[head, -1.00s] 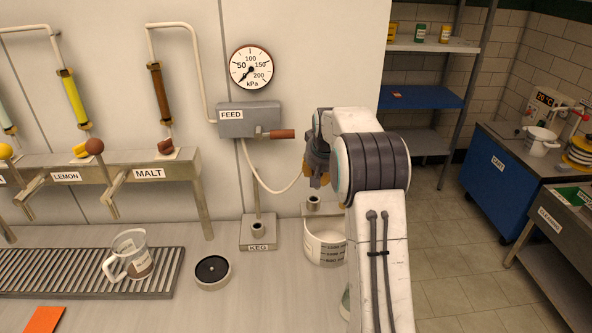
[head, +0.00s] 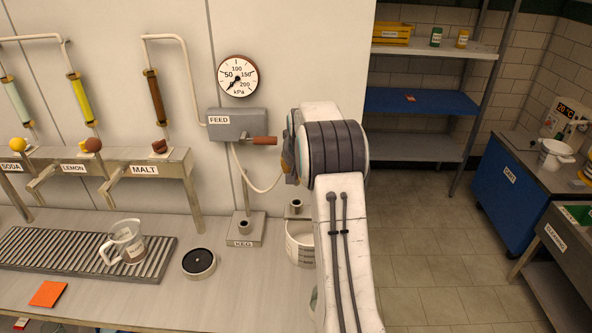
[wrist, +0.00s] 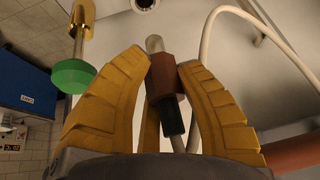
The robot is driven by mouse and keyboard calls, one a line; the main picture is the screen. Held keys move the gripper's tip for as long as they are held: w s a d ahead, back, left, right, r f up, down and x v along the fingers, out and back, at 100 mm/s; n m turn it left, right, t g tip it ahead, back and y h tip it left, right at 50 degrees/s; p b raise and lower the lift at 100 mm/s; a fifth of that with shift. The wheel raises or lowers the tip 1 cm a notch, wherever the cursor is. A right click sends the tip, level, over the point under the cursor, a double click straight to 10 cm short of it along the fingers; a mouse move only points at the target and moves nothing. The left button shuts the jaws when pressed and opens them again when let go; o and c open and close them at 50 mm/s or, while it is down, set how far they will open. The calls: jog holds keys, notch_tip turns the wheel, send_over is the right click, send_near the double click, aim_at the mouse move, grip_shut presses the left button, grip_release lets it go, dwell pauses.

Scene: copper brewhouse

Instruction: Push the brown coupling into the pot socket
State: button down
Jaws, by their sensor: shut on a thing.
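In the head view my gripper (head: 288,160) is mostly hidden behind my wrist, and the coupling cannot be seen. A small metal socket (head: 295,207) stands behind the white pot (head: 301,245), below my gripper; its label is hidden. The coupling appears apart from any socket. A dark round opening (wrist: 145,4) is cut off at the wrist view's top edge.
The KEG socket (head: 244,227) stands left of the pot. The FEED box (head: 237,123) and its brown handle (head: 264,141) are close left of my gripper. A pale hose (wrist: 208,75) runs beside the coupling. A green disc on a brass rod (wrist: 72,76) is near one finger.

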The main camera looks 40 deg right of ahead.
aim_at(297, 185)
dwell(0.3)
notch_tip(297, 185, down, 6)
jog(key=b, duration=0.5)
jog(key=shift+r+b, duration=0.2)
jog(key=shift+b, duration=0.2)
dwell(1.2)
jog(key=shift+f+b, duration=1.9)
jog(key=shift+f, duration=0.15)
dwell(0.4)
jog(key=c, duration=0.8)
grip_release()
jog(key=p+v, duration=0.1)
jog(key=v, duration=0.4)
